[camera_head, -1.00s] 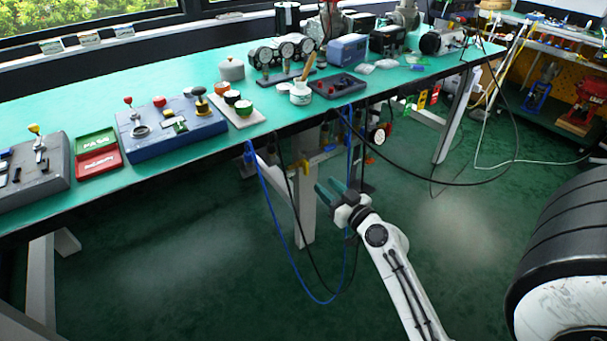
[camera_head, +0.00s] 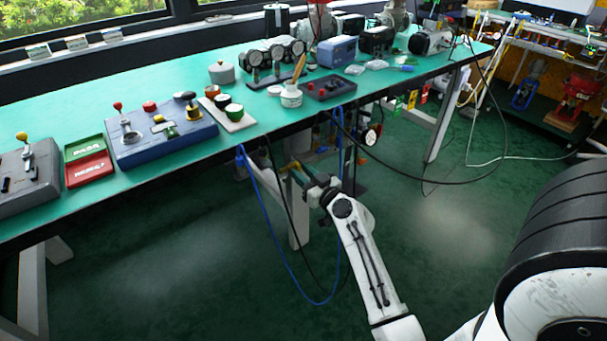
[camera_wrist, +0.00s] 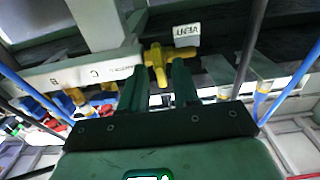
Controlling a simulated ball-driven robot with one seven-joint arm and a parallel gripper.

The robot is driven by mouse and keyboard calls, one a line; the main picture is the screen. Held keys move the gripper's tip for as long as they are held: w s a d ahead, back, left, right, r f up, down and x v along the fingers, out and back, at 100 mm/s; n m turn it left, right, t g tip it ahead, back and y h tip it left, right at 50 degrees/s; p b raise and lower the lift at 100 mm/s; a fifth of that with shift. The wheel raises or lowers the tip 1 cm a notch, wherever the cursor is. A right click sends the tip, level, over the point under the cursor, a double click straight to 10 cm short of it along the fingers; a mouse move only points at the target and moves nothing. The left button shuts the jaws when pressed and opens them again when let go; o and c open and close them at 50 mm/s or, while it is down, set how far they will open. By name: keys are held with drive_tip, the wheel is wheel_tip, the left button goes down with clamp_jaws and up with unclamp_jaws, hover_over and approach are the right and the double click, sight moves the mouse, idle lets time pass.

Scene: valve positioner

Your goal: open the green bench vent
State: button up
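A yellow cross-shaped valve handle (camera_wrist: 160,58) sits under the bench beside a white label reading VENT (camera_wrist: 186,33) in the wrist view. My gripper (camera_wrist: 158,78) is open, with its two dark green fingers pointing at the handle. The handle's lower arm shows between the fingertips, and its side arms reach across in front of them; I cannot tell whether they touch. In the head view my gripper (camera_head: 296,174) is under the front edge of the green bench (camera_head: 60,105), by the bench leg. The handle is too small to make out there.
A blue hose (camera_head: 268,225) and black cables hang beside my gripper. A pale rail (camera_wrist: 75,73) with other labels, blue and yellow fittings and the bench leg (camera_wrist: 95,22) are close on the left. The floor in front of the bench is clear.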

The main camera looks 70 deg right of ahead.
clamp_jaws()
idle(0.4)
drive_tip(key=m, duration=0.4)
drive_tip(key=shift+d+b, duration=0.1)
drive_tip(key=shift+b, duration=0.2)
drive_tip(key=m, duration=0.4)
drive_tip(key=m+p, duration=0.1)
drive_tip(key=m, duration=0.4)
drive_tip(key=m+p, duration=0.1)
drive_tip(key=m, duration=0.3)
drive_tip(key=shift+s+d+f+m, duration=0.1)
drive_tip(key=shift+s+f+m, duration=0.1)
drive_tip(key=shift+f+m, duration=0.15)
drive_tip(key=shift+m, duration=0.25)
drive_tip(key=shift+o, duration=0.7)
unclamp_jaws()
